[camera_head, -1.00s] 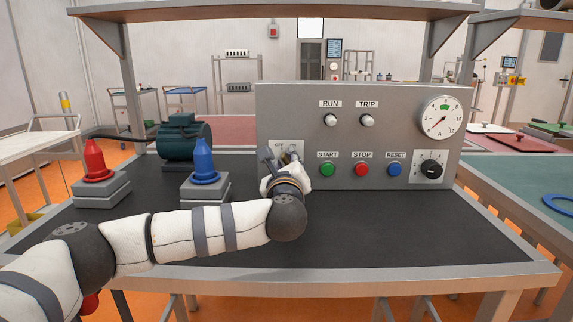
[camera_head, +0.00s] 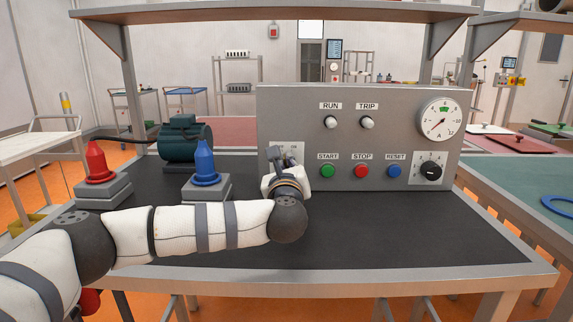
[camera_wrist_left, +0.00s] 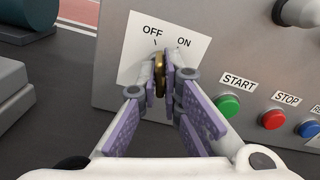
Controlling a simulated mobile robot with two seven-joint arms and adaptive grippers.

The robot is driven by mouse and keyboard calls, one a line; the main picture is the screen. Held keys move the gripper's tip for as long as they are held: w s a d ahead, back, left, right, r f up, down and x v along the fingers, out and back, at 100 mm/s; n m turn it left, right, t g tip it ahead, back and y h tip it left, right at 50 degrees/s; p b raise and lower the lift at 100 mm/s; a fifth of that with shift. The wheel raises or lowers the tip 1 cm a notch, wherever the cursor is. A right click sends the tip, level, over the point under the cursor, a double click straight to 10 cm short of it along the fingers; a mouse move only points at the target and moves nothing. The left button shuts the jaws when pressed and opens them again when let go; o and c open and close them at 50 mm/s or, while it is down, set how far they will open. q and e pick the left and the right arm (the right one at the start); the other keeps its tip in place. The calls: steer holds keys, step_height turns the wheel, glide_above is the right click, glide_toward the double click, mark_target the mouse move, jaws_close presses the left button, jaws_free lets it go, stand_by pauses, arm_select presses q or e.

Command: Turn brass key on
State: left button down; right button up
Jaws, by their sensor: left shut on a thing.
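The brass key (camera_wrist_left: 160,76) stands out from a white plate (camera_wrist_left: 140,60) marked OFF and ON on the grey control panel. My left gripper (camera_wrist_left: 162,80) is shut on the key, with one purple-padded finger on each side. The key shows nearly edge-on and roughly upright in the wrist view; I cannot tell exactly which mark it points at. In the head view my left gripper (camera_head: 287,158) is at the panel's lower left and hides the key and much of the plate. My right gripper is not in view.
The control panel (camera_head: 300,110) has green START, red STOP and blue RESET buttons, RUN and TRIP lamps, a gauge and a black knob. A motor (camera_head: 186,143), a blue cone (camera_head: 204,163) and a red cone (camera_head: 96,163) stand left. The black bench top (camera_head: 400,230) is clear front right.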

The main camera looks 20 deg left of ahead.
arm_select(q)
steer(key=m+p, duration=0.1)
steer(key=m, duration=0.4)
steer(key=shift+r, duration=0.15)
steer(key=shift+f+m+p, duration=0.2)
steer(key=shift+m+p, duration=0.2)
steer(key=shift+m, duration=1.9)
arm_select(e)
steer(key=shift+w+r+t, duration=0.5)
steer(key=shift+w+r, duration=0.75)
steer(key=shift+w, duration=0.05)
arm_select(q)
steer(key=c, duration=1.8)
jaws_free()
steer(key=shift+o, duration=0.2)
steer(key=v, duration=1.2)
steer(key=shift+s, duration=0.1)
